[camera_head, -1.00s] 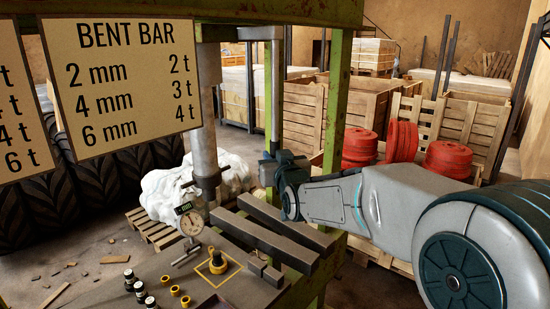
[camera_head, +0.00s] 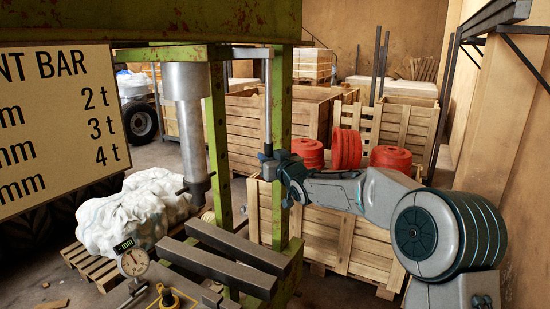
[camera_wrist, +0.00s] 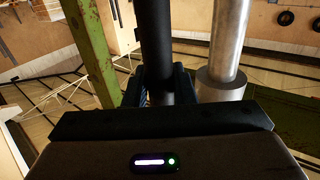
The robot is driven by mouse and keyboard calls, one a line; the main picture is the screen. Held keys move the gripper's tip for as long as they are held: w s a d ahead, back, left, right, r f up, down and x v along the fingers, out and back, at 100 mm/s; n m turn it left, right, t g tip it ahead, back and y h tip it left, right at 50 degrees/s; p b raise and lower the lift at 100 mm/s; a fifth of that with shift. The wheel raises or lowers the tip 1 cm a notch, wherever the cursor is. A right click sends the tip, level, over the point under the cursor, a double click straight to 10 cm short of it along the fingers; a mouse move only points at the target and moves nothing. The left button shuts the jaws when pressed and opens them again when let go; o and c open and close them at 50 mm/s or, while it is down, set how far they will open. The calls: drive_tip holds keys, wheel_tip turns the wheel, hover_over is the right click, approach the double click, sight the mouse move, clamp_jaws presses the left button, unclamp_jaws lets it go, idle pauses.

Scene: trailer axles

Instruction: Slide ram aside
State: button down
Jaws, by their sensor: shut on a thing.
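The ram (camera_head: 188,110) is a silver cylinder hanging upright from the green press beam (camera_head: 150,25), with a narrower dark lower end. My gripper (camera_head: 268,158) is shut on the lower part of this rod, close to the green right post (camera_head: 282,110). In the wrist view the dark rod (camera_wrist: 157,45) stands between the fingers, which are mostly hidden. The silver ram (camera_wrist: 230,40) with its wider collar stands just right of it.
Two dark steel bars (camera_head: 222,262) lie across the press bed below the ram. A dial gauge (camera_head: 133,262) stands at the front left. A white sack (camera_head: 130,212) lies on a pallet behind.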

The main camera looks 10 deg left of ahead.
drive_tip(key=shift+w+d, duration=0.3)
drive_tip(key=shift+w, duration=0.6)
drive_tip(key=c, duration=1.3)
unclamp_jaws()
drive_tip(key=shift+o, duration=0.2)
drive_tip(key=shift+s, duration=0.1)
drive_tip(key=b+v, duration=0.3)
drive_tip(key=v, duration=1)
drive_tip(key=shift+s+d, duration=0.25)
